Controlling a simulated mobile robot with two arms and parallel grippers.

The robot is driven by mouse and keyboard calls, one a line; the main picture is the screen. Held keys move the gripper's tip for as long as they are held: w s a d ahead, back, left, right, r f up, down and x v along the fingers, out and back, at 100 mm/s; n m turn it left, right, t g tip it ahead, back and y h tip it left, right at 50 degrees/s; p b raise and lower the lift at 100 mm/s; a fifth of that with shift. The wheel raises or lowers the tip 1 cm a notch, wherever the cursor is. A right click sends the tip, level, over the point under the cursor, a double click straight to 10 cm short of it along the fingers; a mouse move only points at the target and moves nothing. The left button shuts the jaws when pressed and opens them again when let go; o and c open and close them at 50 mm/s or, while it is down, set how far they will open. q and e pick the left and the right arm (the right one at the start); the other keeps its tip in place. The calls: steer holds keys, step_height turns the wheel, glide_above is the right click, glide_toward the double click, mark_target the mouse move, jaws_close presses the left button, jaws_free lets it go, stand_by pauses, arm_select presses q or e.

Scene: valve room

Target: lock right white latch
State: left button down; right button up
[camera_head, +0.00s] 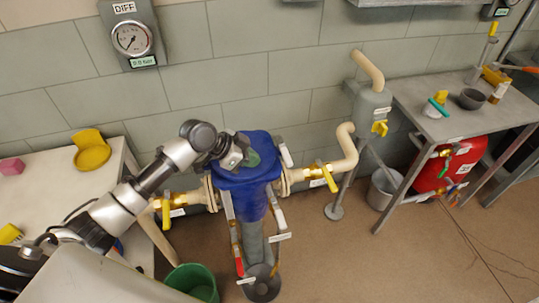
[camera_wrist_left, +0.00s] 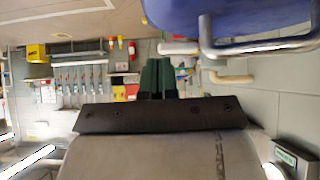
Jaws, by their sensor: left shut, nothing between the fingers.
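A blue vessel (camera_head: 250,195) stands upright in the middle of the head view, with pipes joining at its left and right. A pale latch-like piece (camera_head: 286,156) shows at its upper right side; I cannot tell whether it is locked. My left gripper (camera_head: 250,158) is at the vessel's top, left of that piece; its closed green fingers (camera_wrist_left: 157,78) show in the left wrist view with nothing between them. Contact with the vessel cannot be told. In the left wrist view a metal bar (camera_wrist_left: 258,46) runs along the blue vessel (camera_wrist_left: 235,15). My right gripper is out of view.
Yellow-handled valves sit left (camera_head: 166,211) and right (camera_head: 328,178) of the vessel. A green bucket (camera_head: 192,280) stands below left. A metal table (camera_head: 440,125) with a red tank (camera_head: 455,167) underneath is at right. The floor (camera_head: 400,260) at front right is clear.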

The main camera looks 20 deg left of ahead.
mark_target(284, 152)
arm_select(q)
steer(key=r, duration=0.1)
steer(key=w+a+r, duration=0.1)
steer(key=shift+w+r+h, duration=0.2)
steer(key=shift+r+h, duration=0.1)
steer(key=shift+r, duration=0.05)
steer(key=shift+w+a+r, duration=0.1)
steer(key=shift+a+r, duration=0.05)
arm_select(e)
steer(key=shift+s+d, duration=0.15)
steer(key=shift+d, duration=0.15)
arm_select(q)
steer(key=p+x, duration=0.1)
steer(key=x, duration=0.7)
steer(key=shift+w+d+p, duration=0.25)
steer(key=shift+w+p, duration=0.1)
steer(key=shift+w+d+f, duration=0.2)
steer(key=shift+d+f, duration=0.15)
steer(key=shift+f, duration=0.3)
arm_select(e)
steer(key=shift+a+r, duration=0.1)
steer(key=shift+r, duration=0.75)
arm_select(q)
steer(key=shift+t, duration=0.3)
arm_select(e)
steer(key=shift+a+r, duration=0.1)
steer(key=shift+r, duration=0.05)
